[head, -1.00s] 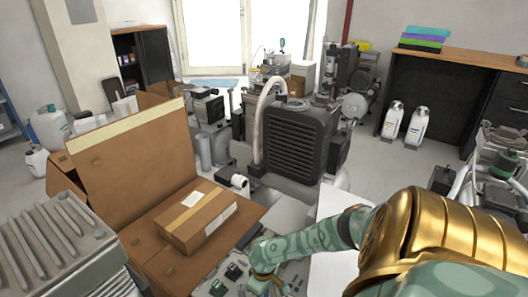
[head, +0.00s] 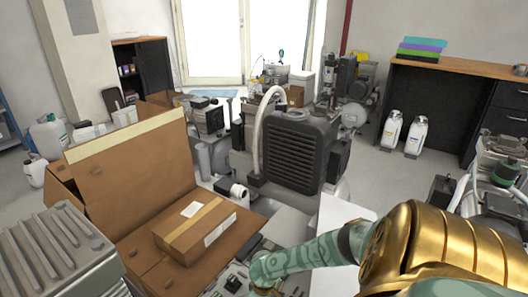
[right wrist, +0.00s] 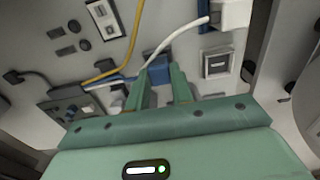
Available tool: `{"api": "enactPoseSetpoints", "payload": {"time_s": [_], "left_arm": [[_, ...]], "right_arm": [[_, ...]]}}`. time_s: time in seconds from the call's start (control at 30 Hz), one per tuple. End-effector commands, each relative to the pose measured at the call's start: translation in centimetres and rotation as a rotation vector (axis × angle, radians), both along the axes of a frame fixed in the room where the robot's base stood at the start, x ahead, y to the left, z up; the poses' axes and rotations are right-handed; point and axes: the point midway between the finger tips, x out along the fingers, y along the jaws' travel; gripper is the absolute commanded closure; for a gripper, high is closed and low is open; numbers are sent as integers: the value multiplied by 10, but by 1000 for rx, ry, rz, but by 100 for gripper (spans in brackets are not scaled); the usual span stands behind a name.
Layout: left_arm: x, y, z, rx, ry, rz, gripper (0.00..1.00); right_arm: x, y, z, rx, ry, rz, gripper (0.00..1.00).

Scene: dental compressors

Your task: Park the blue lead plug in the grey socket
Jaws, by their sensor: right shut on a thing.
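In the right wrist view, my right gripper (right wrist: 160,88) is shut on the blue lead plug (right wrist: 157,70), whose blue body shows between and beyond the fingertips. A blue lead (right wrist: 115,82) runs off to its left. A square grey socket (right wrist: 215,64) with a pale frame sits on the panel to the right of the plug, apart from it. In the head view, my right gripper (head: 265,288) is at the bottom edge over the panel, mostly cut off, and the plug cannot be made out there. My left gripper is out of view.
A yellow lead (right wrist: 125,55) and a white lead (right wrist: 180,33) cross the panel close to the fingers. A white block (right wrist: 230,13) is at upper right. An open cardboard box (head: 130,170) with a smaller carton (head: 195,228) is left of my right arm. A black compressor housing (head: 300,150) stands behind.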

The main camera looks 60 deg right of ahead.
Motion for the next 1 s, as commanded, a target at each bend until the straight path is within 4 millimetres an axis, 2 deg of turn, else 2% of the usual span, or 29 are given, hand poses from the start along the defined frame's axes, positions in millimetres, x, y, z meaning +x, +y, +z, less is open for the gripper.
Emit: {"api": "enactPoseSetpoints", "payload": {"time_s": [0.3,0.33,0.4,0.43,0.6,0.63,0.67,0.7,1.0], "left_arm": [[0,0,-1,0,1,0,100],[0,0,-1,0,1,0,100],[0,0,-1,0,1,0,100],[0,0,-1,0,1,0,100],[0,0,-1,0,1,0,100],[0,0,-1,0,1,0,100],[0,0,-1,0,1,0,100],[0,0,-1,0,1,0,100],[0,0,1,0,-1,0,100]], "right_arm": [[0,0,-3,1,0,0,99],[0,0,-3,0,0,0,75],[0,0,-3,0,0,0,55],[0,0,-3,0,0,0,52],[0,0,-3,0,0,0,52],[0,0,-3,0,0,0,49],[0,0,-3,0,0,0,41],[0,0,-3,0,0,0,37],[0,0,-1,0,-1,0,37]]}}
